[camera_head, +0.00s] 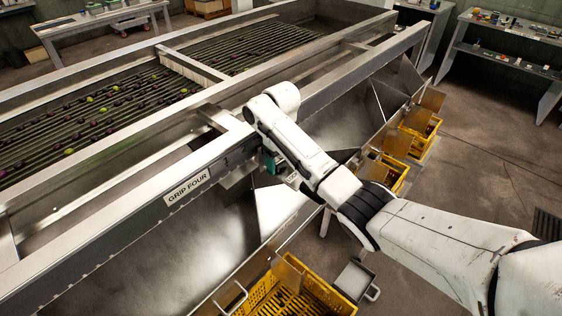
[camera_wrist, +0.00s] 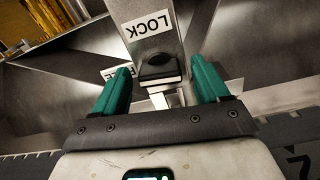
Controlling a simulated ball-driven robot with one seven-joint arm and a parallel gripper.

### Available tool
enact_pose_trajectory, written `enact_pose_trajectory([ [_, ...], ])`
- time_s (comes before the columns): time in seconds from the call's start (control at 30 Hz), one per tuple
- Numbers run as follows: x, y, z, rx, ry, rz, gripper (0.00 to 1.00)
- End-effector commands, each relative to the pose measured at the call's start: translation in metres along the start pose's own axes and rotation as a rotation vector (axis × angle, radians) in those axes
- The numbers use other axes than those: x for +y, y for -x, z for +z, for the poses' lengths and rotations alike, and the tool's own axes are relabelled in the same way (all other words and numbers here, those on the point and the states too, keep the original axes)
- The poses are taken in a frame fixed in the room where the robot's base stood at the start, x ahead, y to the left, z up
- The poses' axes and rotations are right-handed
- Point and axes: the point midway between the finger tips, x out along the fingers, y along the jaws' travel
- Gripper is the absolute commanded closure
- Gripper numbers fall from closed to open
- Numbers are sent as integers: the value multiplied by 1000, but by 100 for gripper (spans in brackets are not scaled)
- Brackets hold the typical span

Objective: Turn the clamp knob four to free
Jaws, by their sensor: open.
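The clamp knob four (camera_wrist: 160,70) shows in the wrist view as a dark knob with a pale front edge, at the base of a metal block. A LOCK label (camera_wrist: 148,24), upside down here, is on the block. Part of another label, seemingly FREE (camera_wrist: 112,72), shows by the left finger and is partly hidden. My gripper (camera_wrist: 159,66) is open, its teal fingers on either side of the knob with visible gaps. In the head view my gripper (camera_head: 281,170) is under the rail, right of the GRIP FOUR sign (camera_head: 187,186); my arm hides the knob there.
The sizer's long metal rail (camera_head: 110,178) runs diagonally past my arm. Rollers (camera_head: 90,118) with dark and green fruit lie behind it. Yellow crates (camera_head: 262,298) stand below the metal chutes. A grey dustpan-like object (camera_head: 354,279) is near the front crate. Open floor lies at right.

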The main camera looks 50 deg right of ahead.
Motion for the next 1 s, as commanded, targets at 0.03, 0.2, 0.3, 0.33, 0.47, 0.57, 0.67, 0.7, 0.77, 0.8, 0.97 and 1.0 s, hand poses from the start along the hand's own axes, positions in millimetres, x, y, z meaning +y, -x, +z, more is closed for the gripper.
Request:
enact_pose_trajectory([
  [0.03,0,-3,0,0,0,0,26],
  [0.2,0,-6,0,0,0,0,26],
  [0.3,0,-6,0,0,0,0,26],
  [0.33,0,-6,0,0,0,0,26],
  [0.47,0,-6,0,0,0,0,35],
  [0.57,0,-6,0,0,0,0,45],
  [0.67,0,-6,0,0,0,0,54],
  [0.7,0,-6,0,0,0,0,58],
  [0.77,0,-6,0,0,0,0,64],
  [0.8,0,-6,0,0,0,0,68],
  [0.97,0,-6,0,0,0,0,82],
  [1.0,0,-5,0,1,2,0,82],
])
